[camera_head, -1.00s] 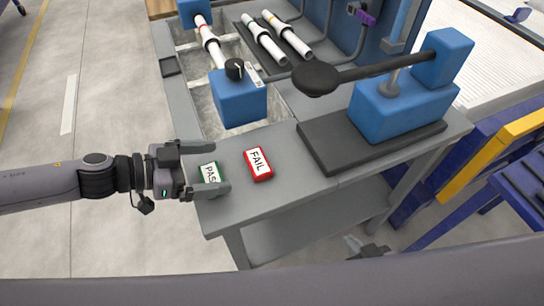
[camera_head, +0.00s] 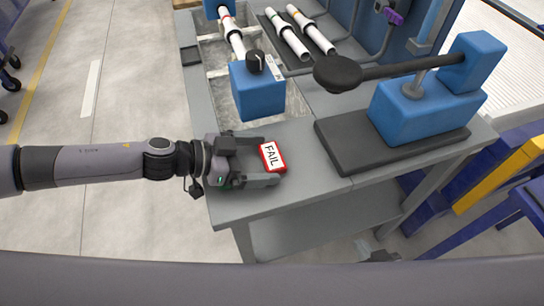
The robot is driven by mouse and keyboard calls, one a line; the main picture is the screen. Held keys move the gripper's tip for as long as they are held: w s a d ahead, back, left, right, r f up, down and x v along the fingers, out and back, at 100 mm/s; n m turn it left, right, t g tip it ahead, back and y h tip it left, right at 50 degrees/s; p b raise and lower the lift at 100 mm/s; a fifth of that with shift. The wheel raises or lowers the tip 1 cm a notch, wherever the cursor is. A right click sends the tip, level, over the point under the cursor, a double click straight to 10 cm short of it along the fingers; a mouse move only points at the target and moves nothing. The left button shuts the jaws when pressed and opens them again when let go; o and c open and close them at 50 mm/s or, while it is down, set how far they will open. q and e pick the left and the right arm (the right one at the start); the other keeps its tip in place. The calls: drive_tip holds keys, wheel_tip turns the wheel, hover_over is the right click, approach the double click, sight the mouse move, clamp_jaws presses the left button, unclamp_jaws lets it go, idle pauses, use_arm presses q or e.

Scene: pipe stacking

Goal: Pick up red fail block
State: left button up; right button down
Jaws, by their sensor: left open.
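The red FAIL block (camera_head: 272,157), with a white label, lies on the grey bench top (camera_head: 310,185). My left gripper (camera_head: 267,161) is open, reaching in from the left. Its two fingers lie on the far and near sides of the block's left part, and the block's right part sticks out past the tips. Whether the fingers touch it I cannot tell. The green PASS block is hidden, apparently behind the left gripper. A small grey part of my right gripper (camera_head: 378,254) shows low in the picture, beyond the bench; its jaws are not clear.
A blue box with a black knob (camera_head: 258,90) stands behind the block. A blue press with a long lever (camera_head: 415,105) stands on a dark plate (camera_head: 345,155) to the right. White pipes (camera_head: 288,38) lie at the back. The bench's front is clear.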

use_arm(q)
drive_tip(key=c, duration=0.9)
drive_tip(key=shift+c, duration=0.2)
